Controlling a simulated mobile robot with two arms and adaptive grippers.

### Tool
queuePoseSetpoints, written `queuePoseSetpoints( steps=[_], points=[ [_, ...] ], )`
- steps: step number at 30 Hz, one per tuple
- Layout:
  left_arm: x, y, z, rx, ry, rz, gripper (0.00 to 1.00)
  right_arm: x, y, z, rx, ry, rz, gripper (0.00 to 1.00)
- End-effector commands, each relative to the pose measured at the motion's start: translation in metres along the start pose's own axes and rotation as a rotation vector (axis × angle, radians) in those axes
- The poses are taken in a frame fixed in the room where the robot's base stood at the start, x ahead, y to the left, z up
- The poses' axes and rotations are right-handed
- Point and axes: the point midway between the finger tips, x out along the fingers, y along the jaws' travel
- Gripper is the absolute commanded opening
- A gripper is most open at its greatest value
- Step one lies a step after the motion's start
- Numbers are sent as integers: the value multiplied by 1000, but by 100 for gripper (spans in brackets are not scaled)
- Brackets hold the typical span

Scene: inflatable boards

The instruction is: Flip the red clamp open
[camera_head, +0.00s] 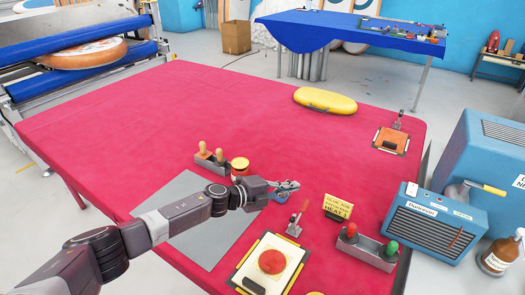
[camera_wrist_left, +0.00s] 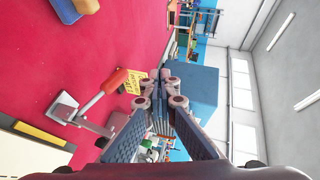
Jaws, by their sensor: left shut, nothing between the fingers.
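The red clamp (camera_head: 298,222) stands on the red-covered table, right of and nearer than my left gripper. Its red handle slants up from a grey metal base. In the left wrist view the red handle (camera_wrist_left: 114,82) lies to the left of the fingers, with its metal base at far left. My left gripper (camera_head: 293,186) is shut and empty, held over the table just behind the clamp. Its fingertips also show together in the left wrist view (camera_wrist_left: 164,92), apart from the handle. My right gripper is not in view.
A red button box (camera_head: 271,262) stands in front of the clamp. A yellow sign (camera_head: 337,207) and a grey block with red and green knobs (camera_head: 367,247) stand to its right. A blue device (camera_head: 432,226) is further right. The table's far left is clear.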

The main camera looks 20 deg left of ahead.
Motion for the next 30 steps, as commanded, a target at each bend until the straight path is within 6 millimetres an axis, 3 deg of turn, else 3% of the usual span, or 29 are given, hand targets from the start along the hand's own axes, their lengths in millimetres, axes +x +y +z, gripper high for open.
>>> queuePoseSetpoints(
  steps=[18,24,30],
  points=[
    [-102,-103,24,4,-2,1,0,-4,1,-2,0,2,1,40],
    [-118,-119,28,2,-1,2,0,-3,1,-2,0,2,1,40],
    [-122,-122,28,-1,0,3,0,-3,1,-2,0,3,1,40]
  ],
)
